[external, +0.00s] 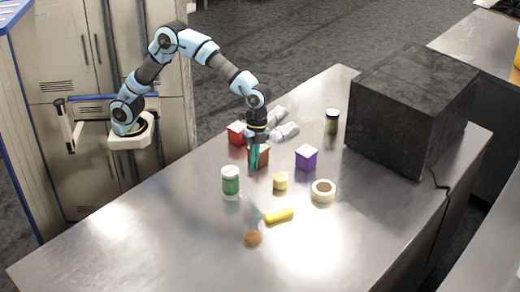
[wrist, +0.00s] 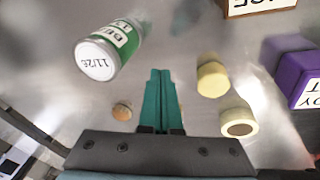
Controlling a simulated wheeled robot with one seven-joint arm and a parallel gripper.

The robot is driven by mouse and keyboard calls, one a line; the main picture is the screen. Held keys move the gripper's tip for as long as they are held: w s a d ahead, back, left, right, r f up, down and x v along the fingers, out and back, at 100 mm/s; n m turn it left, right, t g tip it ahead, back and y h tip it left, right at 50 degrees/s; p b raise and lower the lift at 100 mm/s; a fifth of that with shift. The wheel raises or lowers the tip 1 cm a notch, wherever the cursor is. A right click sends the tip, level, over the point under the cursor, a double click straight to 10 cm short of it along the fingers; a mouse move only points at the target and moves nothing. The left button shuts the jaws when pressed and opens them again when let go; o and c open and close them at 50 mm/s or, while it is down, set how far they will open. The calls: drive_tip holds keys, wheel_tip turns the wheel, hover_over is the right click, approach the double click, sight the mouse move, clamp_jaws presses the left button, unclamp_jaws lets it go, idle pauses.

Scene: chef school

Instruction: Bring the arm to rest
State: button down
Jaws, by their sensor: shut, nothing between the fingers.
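My gripper (external: 254,160) hangs pointing down over the metal table, among the objects. Its teal fingers are shut with nothing between them; in the wrist view the fingertips (wrist: 161,75) are together. My arm arches above the table from its base at the left. In the external view the fingers overlap a brown-red box (external: 264,158) behind them. I cannot tell how far the fingertips are above the table.
Around my gripper stand a green-labelled can (external: 230,183), a yellow block (external: 280,181), a purple box (external: 306,161), a tape roll (external: 323,190), a red box (external: 236,136) and a dark jar (external: 331,121). A yellow object (external: 279,215) and orange-brown item (external: 252,238) lie nearer. A large black box (external: 390,115) stands right.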

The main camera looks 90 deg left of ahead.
drive_tip(key=s+a+n, duration=0.1)
drive_tip(key=a, duration=0.2)
drive_tip(key=s+a+n, duration=0.1)
drive_tip(key=a+n, duration=0.1)
drive_tip(key=a, duration=0.2)
drive_tip(key=s+a+f+n+t, duration=0.1)
drive_tip(key=a, duration=0.2)
drive_tip(key=shift+s+a+y, duration=0.25)
drive_tip(key=shift+a+y, duration=0.1)
drive_tip(key=shift+y, duration=0.05)
drive_tip(key=s+a+n, duration=0.1)
drive_tip(key=a, duration=0.2)
drive_tip(key=s+a+f+n, duration=0.1)
drive_tip(key=s+a, duration=0.1)
drive_tip(key=a, duration=0.1)
drive_tip(key=s+a+n+p, duration=0.1)
drive_tip(key=s+a+n, duration=0.1)
drive_tip(key=a, duration=0.1)
drive_tip(key=shift+f+t+y, duration=0.15)
drive_tip(key=shift+t+y, duration=0.15)
drive_tip(key=shift+y, duration=0.1)
drive_tip(key=s+a+f+n+t+p, duration=0.1)
drive_tip(key=s+a+f+n, duration=0.1)
drive_tip(key=s+a, duration=0.7)
drive_tip(key=shift+s+a+f+n+y+p, duration=0.2)
drive_tip(key=shift+s+f+n+y+p, duration=0.15)
drive_tip(key=shift+n, duration=0.45)
